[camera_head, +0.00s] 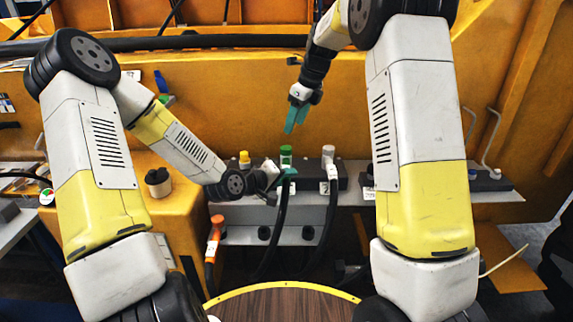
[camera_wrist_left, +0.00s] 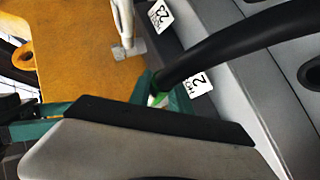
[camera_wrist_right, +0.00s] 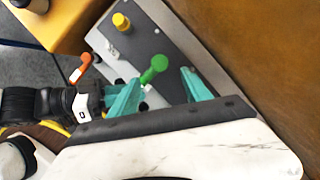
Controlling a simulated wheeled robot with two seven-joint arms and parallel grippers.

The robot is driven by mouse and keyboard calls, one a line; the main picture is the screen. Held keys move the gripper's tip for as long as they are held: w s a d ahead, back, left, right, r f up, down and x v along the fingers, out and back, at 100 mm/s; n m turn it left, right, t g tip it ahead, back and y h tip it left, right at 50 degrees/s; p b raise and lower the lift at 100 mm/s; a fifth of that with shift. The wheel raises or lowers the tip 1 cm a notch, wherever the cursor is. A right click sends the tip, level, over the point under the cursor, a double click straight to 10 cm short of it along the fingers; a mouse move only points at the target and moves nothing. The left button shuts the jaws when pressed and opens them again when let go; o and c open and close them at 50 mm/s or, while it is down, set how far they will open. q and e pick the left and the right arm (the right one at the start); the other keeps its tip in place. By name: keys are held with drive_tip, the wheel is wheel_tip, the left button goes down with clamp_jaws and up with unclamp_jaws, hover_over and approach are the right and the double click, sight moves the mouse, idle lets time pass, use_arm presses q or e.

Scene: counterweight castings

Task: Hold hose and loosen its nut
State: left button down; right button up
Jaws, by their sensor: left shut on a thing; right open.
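The black hose (camera_head: 281,215) hangs down in front of the shelf, below the green nut (camera_head: 286,154). My left gripper (camera_head: 287,174) is shut on the hose just below the nut; in the left wrist view its teal fingers (camera_wrist_left: 166,97) close around the hose (camera_wrist_left: 225,48), with a bit of green between them. My right gripper (camera_head: 296,117) is open and empty, above the nut and apart from it. In the right wrist view the green nut (camera_wrist_right: 154,69) shows beyond the gap between the open fingers (camera_wrist_right: 160,95).
A yellow cap (camera_head: 244,157) and a white-topped hose fitting (camera_head: 328,155) flank the green nut on the dark block. An orange-handled piece (camera_head: 215,232) hangs lower left. A spool-like pot (camera_head: 158,181) stands on the orange surface at left. The orange wall (camera_head: 215,90) rises behind.

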sight(286, 148)
drive_tip(key=w+a+r+n+g+h, duration=0.2)
drive_tip(key=a+r+n+h, duration=0.1)
drive_tip(key=n, duration=0.9)
wheel_tip(286, 148, down, 12)
drive_tip(key=shift+f, duration=0.1)
clamp_jaws()
